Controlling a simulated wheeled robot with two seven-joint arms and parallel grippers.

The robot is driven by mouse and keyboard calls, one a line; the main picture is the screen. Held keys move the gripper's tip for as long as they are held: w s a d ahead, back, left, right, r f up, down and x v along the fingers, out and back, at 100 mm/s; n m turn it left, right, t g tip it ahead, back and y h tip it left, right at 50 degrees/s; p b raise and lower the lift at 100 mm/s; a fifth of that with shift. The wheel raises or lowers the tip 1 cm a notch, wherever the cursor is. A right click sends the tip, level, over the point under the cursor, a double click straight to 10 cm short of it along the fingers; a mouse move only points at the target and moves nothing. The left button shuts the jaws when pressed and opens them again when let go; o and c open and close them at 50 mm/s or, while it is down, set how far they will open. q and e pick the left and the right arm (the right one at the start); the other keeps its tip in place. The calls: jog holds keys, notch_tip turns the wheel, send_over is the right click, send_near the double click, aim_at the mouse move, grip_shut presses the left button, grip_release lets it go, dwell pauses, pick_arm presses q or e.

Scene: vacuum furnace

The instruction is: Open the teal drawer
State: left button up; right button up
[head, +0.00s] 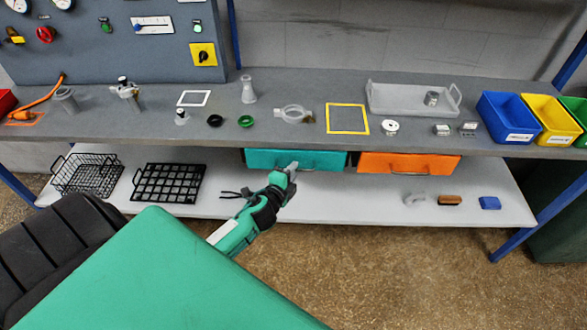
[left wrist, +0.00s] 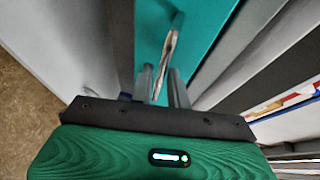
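The teal drawer (head: 318,160) hangs under the bench top, left of the orange drawer. Its front looks flush with the orange one, so it appears closed. My left gripper (head: 291,170) is at the drawer's front, over its handle. In the left wrist view, the metal handle (left wrist: 171,45) stands out from the teal front (left wrist: 200,35) and runs between the two fingers of my left gripper (left wrist: 163,85). The fingers look apart, with a narrow gap beside the handle; I see no clear grip. My right gripper is not in view.
The orange drawer (head: 410,163) is just to the right. The lower shelf (head: 350,205) bears black wire baskets (head: 88,174) at left and small items at right. Glassware and a grey tray (head: 390,102) stand on the bench top above. Open floor lies in front.

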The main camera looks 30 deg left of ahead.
pick_arm(q)
jog(key=shift+w+a+f, duration=0.1)
jog(key=shift+w, duration=0.5)
grip_shut()
jog(key=shift+s, duration=0.1)
